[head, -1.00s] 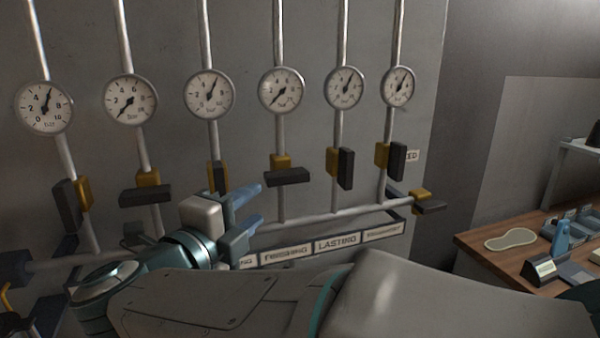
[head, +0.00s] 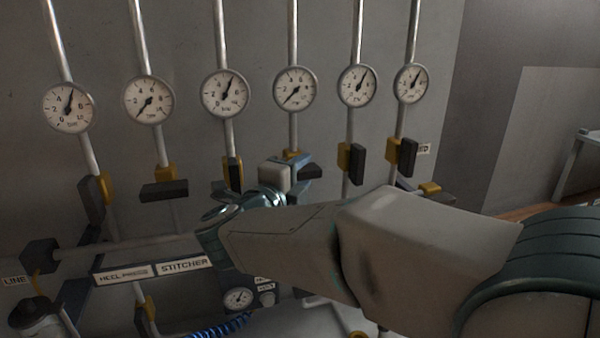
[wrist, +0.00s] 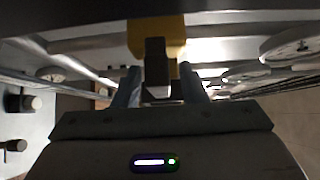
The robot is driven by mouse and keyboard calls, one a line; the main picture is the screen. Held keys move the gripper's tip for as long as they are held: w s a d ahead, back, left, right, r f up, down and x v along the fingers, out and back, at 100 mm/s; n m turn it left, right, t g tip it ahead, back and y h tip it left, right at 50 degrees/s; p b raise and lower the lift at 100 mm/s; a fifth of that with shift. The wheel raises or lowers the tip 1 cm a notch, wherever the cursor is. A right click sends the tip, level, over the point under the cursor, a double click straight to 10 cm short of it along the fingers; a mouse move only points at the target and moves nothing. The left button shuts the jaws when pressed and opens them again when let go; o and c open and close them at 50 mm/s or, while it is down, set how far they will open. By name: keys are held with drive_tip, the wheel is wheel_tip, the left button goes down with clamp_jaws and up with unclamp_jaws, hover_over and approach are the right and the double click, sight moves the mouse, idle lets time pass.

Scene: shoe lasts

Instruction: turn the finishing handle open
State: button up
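The dark finishing handle (head: 311,171) lies crosswise on the fourth pipe from the left, with its yellow valve body (head: 291,155) behind it. The gauge above it (head: 295,88) has its needle at the low end. My gripper (head: 301,175) is at this handle and partly covers it. In the wrist view the dark handle (wrist: 156,65) shows between my two blue fingers, before the yellow body (wrist: 160,28). The fingers are apart, with a gap on each side of the handle, so my gripper is open. The finishing label is hidden behind my arm.
The neighbouring valve handles, at left (head: 232,175) and right (head: 357,164), stand upright close by. Another crosswise handle (head: 164,190) is on the second pipe. A label rail (head: 152,269) reads heel press and stitcher. A blue coiled hose (head: 220,328) hangs below.

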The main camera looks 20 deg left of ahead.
clamp_jaws()
